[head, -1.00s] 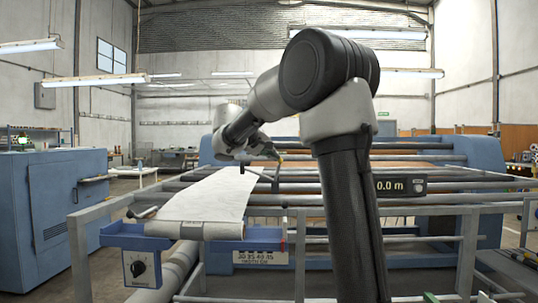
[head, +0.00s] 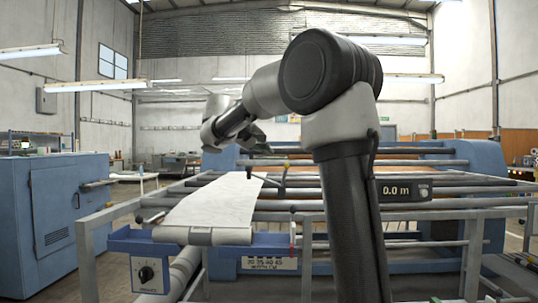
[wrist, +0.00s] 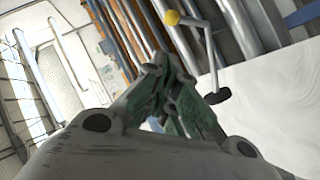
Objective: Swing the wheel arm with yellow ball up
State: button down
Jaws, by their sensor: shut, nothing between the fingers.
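The wheel arm (wrist: 209,55) is a thin bent grey rod in the wrist view, running from a dark end piece (wrist: 217,95) to a yellow ball (wrist: 171,17). In the head view the wheel arm (head: 266,178) is small, above the white sheet, with its ball end at the right; the ball's colour is hard to make out there. My gripper (wrist: 178,68) has green-grey fingers, closed together and empty. In the wrist view the fingertips are left of the rod and below the ball, seemingly apart from both. In the head view my gripper (head: 262,147) is up and left of the ball end.
A white sheet (head: 213,205) lies on the feed table, with a blue bar and dial box (head: 147,274) at its front. Long grey rollers (head: 400,187) span the blue press. A 0.0 m display (head: 404,190) is right of my arm. A blue cabinet (head: 60,205) stands left.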

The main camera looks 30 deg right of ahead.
jog(key=v, duration=0.7)
jog(key=shift+w+a+f, duration=0.1)
jog(key=shift+f, duration=0.05)
jog(key=s+a+f+n+g+y, duration=0.1)
jog(key=s+f+n+y, duration=0.2)
jog(key=f, duration=0.5)
jog(key=s+a+f+n+g+y, duration=0.1)
jog(key=s+f+y, duration=0.1)
jog(key=s+f, duration=0.45)
jog(key=s+a+f+y, duration=0.1)
jog(key=s+f+y, duration=0.1)
jog(key=s+f, duration=0.2)
jog(key=s+a+f+m+y, duration=0.1)
jog(key=s+f, duration=0.3)
jog(key=s, duration=0.7)
jog(key=s+a+f+m+y, duration=0.1)
jog(key=s+f+y, duration=0.3)
jog(key=s, duration=0.4)
jog(key=shift+s+a+f+t, duration=0.25)
jog(key=shift+a+f+t, duration=0.05)
jog(key=shift+f+t, duration=0.1)
